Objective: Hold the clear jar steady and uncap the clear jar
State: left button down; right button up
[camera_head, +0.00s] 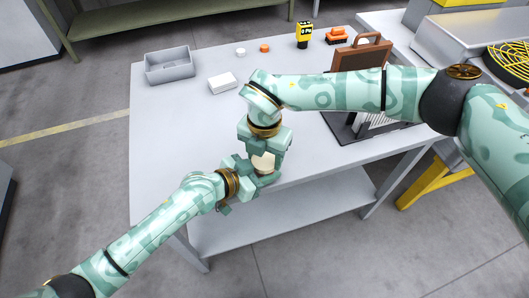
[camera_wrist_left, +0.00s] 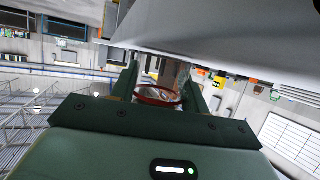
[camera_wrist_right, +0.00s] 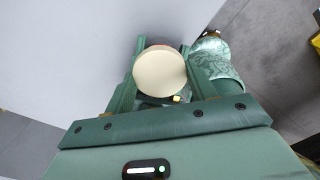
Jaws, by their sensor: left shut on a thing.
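The clear jar (camera_wrist_left: 157,88) shows in the left wrist view between the fingers of my left gripper (camera_wrist_left: 160,92), with a red ring (camera_wrist_left: 155,101) around it. My left gripper (camera_head: 252,172) is shut on the jar at the front edge of the table. My right gripper (camera_head: 264,152) points down from above. Its fingers stand on both sides of the round cream cap (camera_wrist_right: 160,73), which also shows in the head view (camera_head: 263,163). Whether the fingers of my right gripper (camera_wrist_right: 160,78) press on the cap I cannot tell. The grippers hide most of the jar in the head view.
The white table (camera_head: 165,120) has free room at its left. A grey bin (camera_head: 169,66), a white box (camera_head: 222,83), small white and orange caps (camera_head: 264,48), a yellow-black device (camera_head: 304,35) and an orange item (camera_head: 337,35) stand behind. A brown case (camera_head: 360,55) stands behind my right arm.

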jog(key=c, duration=0.4)
jog(key=n, duration=0.3)
jog(key=o, duration=1.1)
jog(key=shift+r, duration=0.1)
